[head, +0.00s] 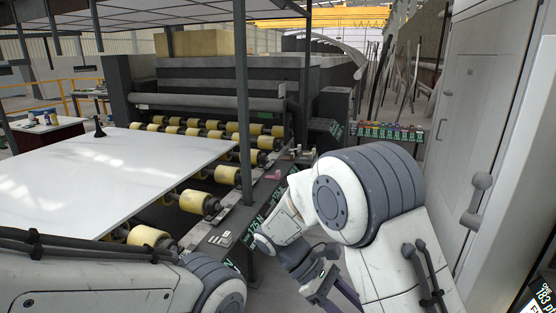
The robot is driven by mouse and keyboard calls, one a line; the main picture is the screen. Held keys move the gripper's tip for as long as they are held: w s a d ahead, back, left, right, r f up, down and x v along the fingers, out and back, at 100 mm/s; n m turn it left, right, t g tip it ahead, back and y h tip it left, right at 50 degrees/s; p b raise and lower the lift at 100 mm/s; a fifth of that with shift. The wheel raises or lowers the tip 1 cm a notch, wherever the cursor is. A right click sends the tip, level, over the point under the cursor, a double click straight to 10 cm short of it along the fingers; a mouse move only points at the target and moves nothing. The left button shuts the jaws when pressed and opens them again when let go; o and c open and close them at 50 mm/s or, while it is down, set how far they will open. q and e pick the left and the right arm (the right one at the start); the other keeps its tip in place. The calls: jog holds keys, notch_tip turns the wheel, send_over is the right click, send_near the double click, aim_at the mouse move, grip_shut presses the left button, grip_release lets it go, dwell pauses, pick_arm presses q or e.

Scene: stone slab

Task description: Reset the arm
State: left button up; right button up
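My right arm is folded in from the lower right, with its large white and grey joint in front of the machine. My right gripper (328,280) is a dark shape low in the middle, beyond the arm's wrist. Its fingers are partly hidden, and I cannot tell whether they are apart. My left arm crosses the bottom left corner, bent at a grey joint. Its gripper is out of the picture. A white stone slab (95,185) lies flat at the left, with a small dark tool (99,128) standing on its far part.
Yellow rollers (228,175) run beside and behind the slab. A dark post (243,100) rises at the machine's edge rail, which carries small items. A white cabinet door (480,120) stands close at the right. A rack of colourful items (388,132) stands behind my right arm.

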jog(key=s+a+r+m+t+y, duration=0.2)
jog(key=s+a+t+y, duration=0.3)
jog(key=s+a+y, duration=0.5)
jog(key=s+m, duration=0.1)
jog(key=s, duration=0.2)
jog(key=shift+s+a+r, duration=0.2)
jog(key=shift+s+r, duration=0.05)
jog(key=shift+s, duration=0.15)
jog(key=shift+s+a+t, duration=0.2)
jog(key=shift+t, duration=0.1)
jog(key=shift+c, duration=1)
jog(key=shift+s+a+y, duration=0.15)
jog(key=shift+y, duration=0.15)
grip_shut()
